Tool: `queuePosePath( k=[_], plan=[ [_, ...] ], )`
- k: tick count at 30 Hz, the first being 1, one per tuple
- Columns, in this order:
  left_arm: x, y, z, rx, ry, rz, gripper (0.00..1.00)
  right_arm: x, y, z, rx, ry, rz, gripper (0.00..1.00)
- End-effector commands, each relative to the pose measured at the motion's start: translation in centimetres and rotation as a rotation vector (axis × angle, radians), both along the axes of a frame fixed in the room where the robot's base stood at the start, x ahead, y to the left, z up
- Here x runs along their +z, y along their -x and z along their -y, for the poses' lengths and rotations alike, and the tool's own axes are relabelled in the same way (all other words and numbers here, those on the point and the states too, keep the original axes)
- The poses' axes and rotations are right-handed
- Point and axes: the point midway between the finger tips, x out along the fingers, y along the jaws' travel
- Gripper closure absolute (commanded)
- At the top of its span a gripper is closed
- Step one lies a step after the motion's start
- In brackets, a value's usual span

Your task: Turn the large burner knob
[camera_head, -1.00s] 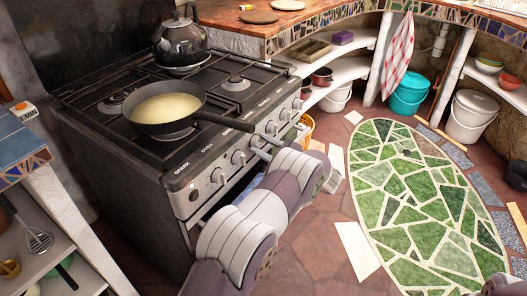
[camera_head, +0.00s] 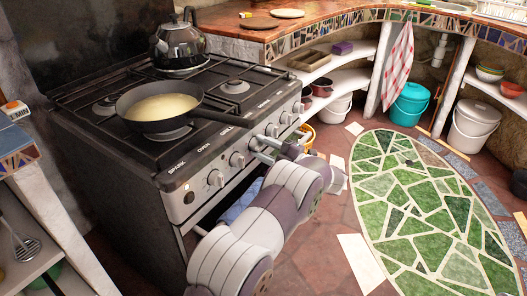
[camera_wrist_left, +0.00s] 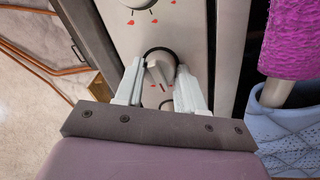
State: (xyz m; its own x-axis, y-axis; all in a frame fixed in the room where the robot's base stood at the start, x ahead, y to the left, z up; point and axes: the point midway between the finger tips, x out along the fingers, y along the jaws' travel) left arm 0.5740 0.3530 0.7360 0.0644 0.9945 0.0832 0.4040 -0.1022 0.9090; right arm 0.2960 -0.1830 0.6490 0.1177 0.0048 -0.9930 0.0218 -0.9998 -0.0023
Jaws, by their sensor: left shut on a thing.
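A row of light metal knobs runs along the black stove's (camera_head: 110,148) front panel. My left gripper (camera_head: 262,149) is at one of the middle knobs, partly hidden behind my arm in the head view. In the left wrist view, the left gripper's (camera_wrist_left: 160,78) two pale fingers stand on either side of a grey knob (camera_wrist_left: 159,68) with red marks around it, and are shut on it. The label of this knob cannot be read, so I cannot tell if it is the large burner knob. My right gripper is out of view.
A pan (camera_head: 158,110) with yellowish contents sits on a burner, its handle reaching over the front edge near my left arm. A dark kettle (camera_head: 178,44) stands at the back. Another knob (camera_wrist_left: 138,4) is just above in the wrist view. A green mosaic (camera_head: 425,205) covers the floor at right.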

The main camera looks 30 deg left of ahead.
Motion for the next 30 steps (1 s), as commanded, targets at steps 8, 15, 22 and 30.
queuePosePath(
  k=[8, 15, 22, 30],
  plan=[
    [0.0, 0.0, 0.0, 0.0, 0.001, 0.01, 0.92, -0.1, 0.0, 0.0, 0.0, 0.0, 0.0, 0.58],
    [-0.1, 0.0, 0.0, 0.001, 0.001, 0.009, 0.48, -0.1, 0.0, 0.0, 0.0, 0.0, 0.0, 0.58],
    [0.0, 0.0, 0.0, 0.001, 0.001, 0.009, 0.36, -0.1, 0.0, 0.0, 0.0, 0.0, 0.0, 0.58],
    [0.0, 0.1, 2.7, -0.004, 0.001, 0.009, 0.36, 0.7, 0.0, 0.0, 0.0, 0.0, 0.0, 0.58]
  ],
)
